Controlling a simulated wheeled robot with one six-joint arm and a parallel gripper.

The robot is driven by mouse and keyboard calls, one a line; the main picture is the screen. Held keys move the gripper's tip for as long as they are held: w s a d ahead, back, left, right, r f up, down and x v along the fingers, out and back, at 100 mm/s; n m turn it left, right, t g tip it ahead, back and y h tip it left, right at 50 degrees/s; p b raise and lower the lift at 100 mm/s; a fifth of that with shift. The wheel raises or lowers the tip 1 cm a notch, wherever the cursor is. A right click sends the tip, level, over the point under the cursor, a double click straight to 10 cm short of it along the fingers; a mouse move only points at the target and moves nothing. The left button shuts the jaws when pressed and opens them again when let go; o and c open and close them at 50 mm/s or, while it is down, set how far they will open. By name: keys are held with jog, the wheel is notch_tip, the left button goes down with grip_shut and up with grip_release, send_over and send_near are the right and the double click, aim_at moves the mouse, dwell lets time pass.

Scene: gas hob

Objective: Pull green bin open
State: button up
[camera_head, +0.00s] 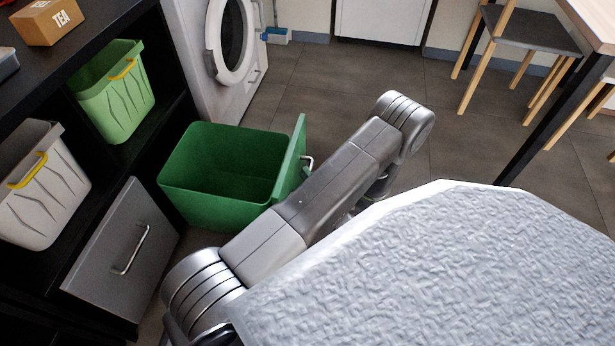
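The green bin (228,170) is a pull-out drawer low in the dark cabinet. It stands well out of the cabinet, and its inside shows empty. Its flat green front panel (292,160) faces right, with a silver handle (308,162) on the outer side. My grey arm crosses in front of the bin's lower right corner and hides part of the panel.
A closed grey drawer (125,250) with a silver handle is left of the bin. Light green (115,95) and white (40,185) baskets sit on shelves above. A washing machine (215,50) stands behind. Chairs (520,45) and a table (590,25) are at right. Tiled floor (330,90) beyond the bin is clear.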

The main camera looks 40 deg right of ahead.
jog(key=o, duration=0.3)
jog(key=shift+s, duration=0.1)
jog(key=s+f+p, duration=0.2)
jog(key=s+p, duration=0.1)
jog(key=s, duration=1)
jog(key=shift+s+a, duration=0.2)
jog(key=shift+a, duration=0.25)
jog(key=w+b, duration=0.1)
jog(key=w, duration=0.3)
jog(key=w+r+b, duration=0.1)
jog(key=w, duration=0.4)
jog(key=w+r+b, duration=0.1)
jog(key=w, duration=0.3)
jog(key=shift+w+d, duration=0.35)
jog(key=shift+d, duration=0.05)
jog(key=shift+s+f, duration=0.1)
